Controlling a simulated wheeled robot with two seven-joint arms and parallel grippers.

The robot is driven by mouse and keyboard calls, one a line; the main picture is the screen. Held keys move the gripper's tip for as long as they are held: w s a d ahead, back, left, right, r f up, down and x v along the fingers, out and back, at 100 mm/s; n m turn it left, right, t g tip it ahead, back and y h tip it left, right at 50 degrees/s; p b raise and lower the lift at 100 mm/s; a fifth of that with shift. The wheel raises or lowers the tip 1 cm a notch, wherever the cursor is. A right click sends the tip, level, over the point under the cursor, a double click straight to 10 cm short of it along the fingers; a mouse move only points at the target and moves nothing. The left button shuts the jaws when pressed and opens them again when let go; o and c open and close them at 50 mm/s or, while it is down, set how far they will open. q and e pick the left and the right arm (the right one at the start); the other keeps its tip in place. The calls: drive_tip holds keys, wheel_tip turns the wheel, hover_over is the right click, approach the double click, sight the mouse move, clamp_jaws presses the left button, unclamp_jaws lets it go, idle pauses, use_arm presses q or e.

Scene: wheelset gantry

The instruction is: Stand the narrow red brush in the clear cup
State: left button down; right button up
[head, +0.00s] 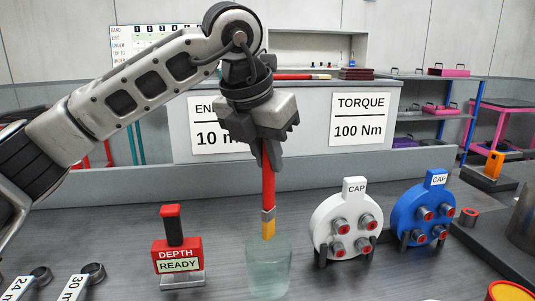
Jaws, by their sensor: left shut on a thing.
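My left gripper (268,158) is shut on the narrow red brush (268,190), which hangs upright with its metal band and yellow end pointing down. The clear cup (269,270) stands on the grey bench directly below. The brush's yellow end is at the level of the cup's rim in the picture; I cannot tell whether it is inside the opening. The brush's upper end is hidden by the gripper. My right gripper is not in view.
A red depth gauge (178,254) stands left of the cup. A white cap (345,228) and a blue cap (424,214) stand to the right. Two ring-ended tools (92,271) lie at the lower left. A low ledge (120,188) runs behind the bench.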

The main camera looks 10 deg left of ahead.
sight(265, 184)
use_arm(q)
drive_tip(key=shift+f+b, duration=2.2)
drive_tip(key=shift+f, duration=0.45)
drive_tip(key=shift+f+b, duration=0.7)
drive_tip(key=shift+f, duration=0.1)
